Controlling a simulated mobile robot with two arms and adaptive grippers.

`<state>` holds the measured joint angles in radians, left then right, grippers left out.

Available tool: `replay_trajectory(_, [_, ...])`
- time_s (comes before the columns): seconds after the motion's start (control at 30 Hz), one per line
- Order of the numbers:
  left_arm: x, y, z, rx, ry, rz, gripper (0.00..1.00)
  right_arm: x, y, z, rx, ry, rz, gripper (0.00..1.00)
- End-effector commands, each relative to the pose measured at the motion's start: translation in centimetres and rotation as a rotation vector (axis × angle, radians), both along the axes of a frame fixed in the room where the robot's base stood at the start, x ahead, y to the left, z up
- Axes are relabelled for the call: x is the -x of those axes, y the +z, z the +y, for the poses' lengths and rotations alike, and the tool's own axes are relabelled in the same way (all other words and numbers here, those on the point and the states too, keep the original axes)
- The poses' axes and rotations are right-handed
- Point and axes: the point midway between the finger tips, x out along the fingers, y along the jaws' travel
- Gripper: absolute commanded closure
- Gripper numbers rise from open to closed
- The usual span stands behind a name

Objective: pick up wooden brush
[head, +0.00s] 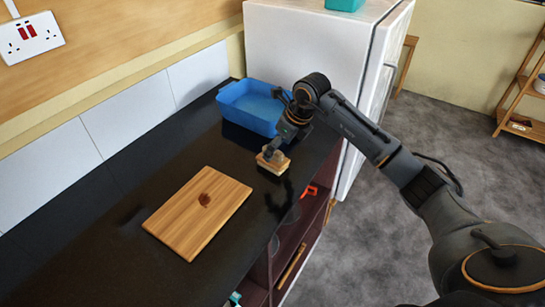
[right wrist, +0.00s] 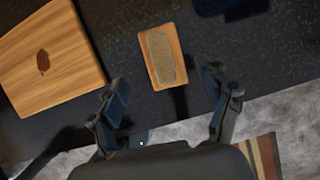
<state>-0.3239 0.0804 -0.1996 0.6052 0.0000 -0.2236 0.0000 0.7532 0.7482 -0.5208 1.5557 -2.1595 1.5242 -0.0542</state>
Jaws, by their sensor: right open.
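The wooden brush (head: 273,162) is a small light block lying on the black counter, between the cutting board and the blue bin. In the right wrist view the brush (right wrist: 163,57) shows a tan wooden edge around a greyish oval patch. My right gripper (head: 276,148) is just over the brush in the head view and partly covers it. In the right wrist view my right gripper (right wrist: 163,86) is open and empty, with the brush lying beyond the fingertips, roughly in line with the gap. My left gripper is not in view.
A wooden cutting board (head: 197,212) with a dark mark lies on the counter to the left. A blue bin (head: 250,105) stands behind, beside a white fridge (head: 305,50). The counter's front edge is close to the brush, with open shelves below.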

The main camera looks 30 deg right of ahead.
Motion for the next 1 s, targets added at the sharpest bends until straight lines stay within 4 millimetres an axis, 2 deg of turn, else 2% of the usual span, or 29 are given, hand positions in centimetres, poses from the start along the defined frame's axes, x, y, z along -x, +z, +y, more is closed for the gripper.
replay_trajectory(0.17, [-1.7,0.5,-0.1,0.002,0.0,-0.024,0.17,-0.4,-1.1,0.2,-0.001,0.001,0.002,0.23])
replay_trajectory(0.33, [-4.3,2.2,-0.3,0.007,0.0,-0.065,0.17,-1.3,-3.0,0.4,-0.003,-0.001,0.005,0.23])
replay_trajectory(0.5, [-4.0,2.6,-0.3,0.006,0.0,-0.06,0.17,-2.1,-5.1,0.6,-0.002,0.0,0.002,0.23])
replay_trajectory(0.77, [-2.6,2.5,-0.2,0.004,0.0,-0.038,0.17,-2.2,-5.6,0.6,0.0,0.001,-0.001,0.23])
replay_trajectory(0.8, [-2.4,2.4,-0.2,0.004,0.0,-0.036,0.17,-2.2,-5.6,0.6,0.0,0.001,-0.001,0.25])
replay_trajectory(0.87, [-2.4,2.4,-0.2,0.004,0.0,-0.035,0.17,-2.2,-5.6,0.6,0.0,0.001,-0.001,0.37])
replay_trajectory(1.0, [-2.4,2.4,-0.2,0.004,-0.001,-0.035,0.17,-2.2,-5.6,0.6,0.0,0.001,-0.001,0.65])
